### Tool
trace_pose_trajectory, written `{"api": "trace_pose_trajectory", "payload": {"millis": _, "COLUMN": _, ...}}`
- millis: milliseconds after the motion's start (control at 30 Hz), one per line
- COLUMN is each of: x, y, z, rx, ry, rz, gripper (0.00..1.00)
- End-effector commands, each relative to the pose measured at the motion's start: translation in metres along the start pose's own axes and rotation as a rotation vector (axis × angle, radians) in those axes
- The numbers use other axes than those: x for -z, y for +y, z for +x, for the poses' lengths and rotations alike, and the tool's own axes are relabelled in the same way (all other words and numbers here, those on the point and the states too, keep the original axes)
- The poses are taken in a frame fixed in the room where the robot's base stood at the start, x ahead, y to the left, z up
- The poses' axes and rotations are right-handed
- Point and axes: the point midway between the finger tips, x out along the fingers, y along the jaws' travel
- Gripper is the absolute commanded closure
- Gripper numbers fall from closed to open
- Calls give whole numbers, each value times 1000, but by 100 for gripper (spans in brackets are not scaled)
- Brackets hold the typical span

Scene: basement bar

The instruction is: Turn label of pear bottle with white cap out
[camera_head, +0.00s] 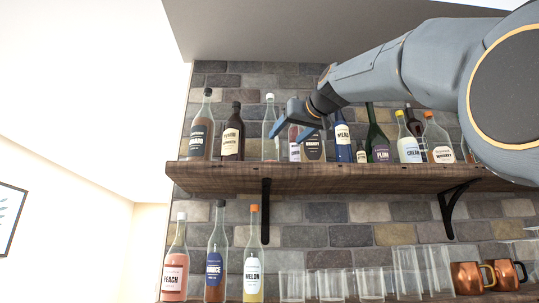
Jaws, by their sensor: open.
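A clear bottle (269,130) stands upright on the upper shelf, left of the middle, with no readable label facing me. My gripper (287,134) is open in front of the upper shelf. Its blue fingers point left and down, just right of the clear bottle, with one tip overlapping its edge in the picture. I cannot tell whether they touch. The gripper partly hides a small labeled bottle (294,148) and a dark whisky bottle (313,148).
The wooden upper shelf (215,174) holds closely spaced bottles, including dark bottles (233,128) at left and a green plum bottle (376,128) at right. Below stand a white-capped peach bottle (174,258), a melon bottle (253,260), glasses (330,285) and copper mugs (467,277).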

Motion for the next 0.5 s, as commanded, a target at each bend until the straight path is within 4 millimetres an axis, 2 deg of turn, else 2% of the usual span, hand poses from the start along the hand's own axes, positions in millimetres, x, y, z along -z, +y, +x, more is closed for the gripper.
{"api": "trace_pose_trajectory", "payload": {"millis": 500, "x": 2, "y": 0, "z": 55, "rx": 0, "ry": -2, "rz": 0, "gripper": 38}}
